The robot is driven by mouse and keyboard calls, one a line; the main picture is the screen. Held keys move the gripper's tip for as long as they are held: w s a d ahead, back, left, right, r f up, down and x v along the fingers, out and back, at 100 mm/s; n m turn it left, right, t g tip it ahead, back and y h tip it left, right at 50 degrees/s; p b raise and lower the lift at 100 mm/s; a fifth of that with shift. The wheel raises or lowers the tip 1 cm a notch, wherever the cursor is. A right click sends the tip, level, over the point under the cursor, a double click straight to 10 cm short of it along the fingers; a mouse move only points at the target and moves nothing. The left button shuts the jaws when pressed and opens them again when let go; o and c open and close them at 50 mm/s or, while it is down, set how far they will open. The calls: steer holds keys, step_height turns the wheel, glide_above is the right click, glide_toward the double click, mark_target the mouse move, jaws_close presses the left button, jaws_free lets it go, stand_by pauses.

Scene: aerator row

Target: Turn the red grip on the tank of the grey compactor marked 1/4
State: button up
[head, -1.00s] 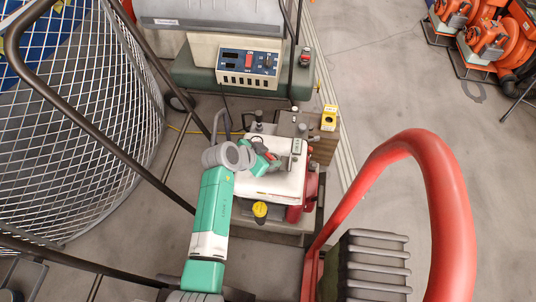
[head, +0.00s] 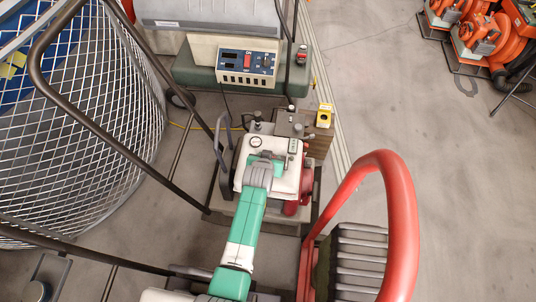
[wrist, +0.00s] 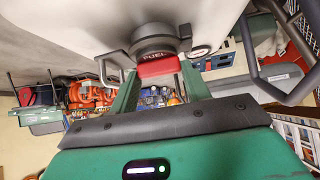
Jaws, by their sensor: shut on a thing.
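The compactor's pale tank (head: 285,180) stands in the middle of the head view, with a red part (head: 291,208) on its right side. My arm covers much of its near half, and I cannot read a 1/4 mark. In the wrist view the tank's pale underside-up surface (wrist: 75,25) fills the top. A red grip (wrist: 158,67) marked FUEL sits on a dark round cap (wrist: 155,43) there. My gripper (wrist: 158,80) has its green fingers on either side of the red grip and is shut on it. In the head view my wrist hides the grip.
A grey-green machine with a control panel (head: 247,67) stands behind. A yellow tag box (head: 324,115) is beside the tank. A wire mesh basket (head: 80,130) and dark rails stand left; a red hoop handle (head: 405,220) rises at right. Orange machines (head: 480,45) are far right, past open floor.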

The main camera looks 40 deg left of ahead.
steer(key=shift+n, duration=0.3)
stand_by(0.4)
steer(key=o, duration=1)
steer(key=p+v, duration=0.5)
steer(key=v, duration=0.2)
steer(key=shift+s+d+r, duration=0.15)
steer(key=shift+d+r, duration=0.1)
steer(key=shift+d, duration=0.1)
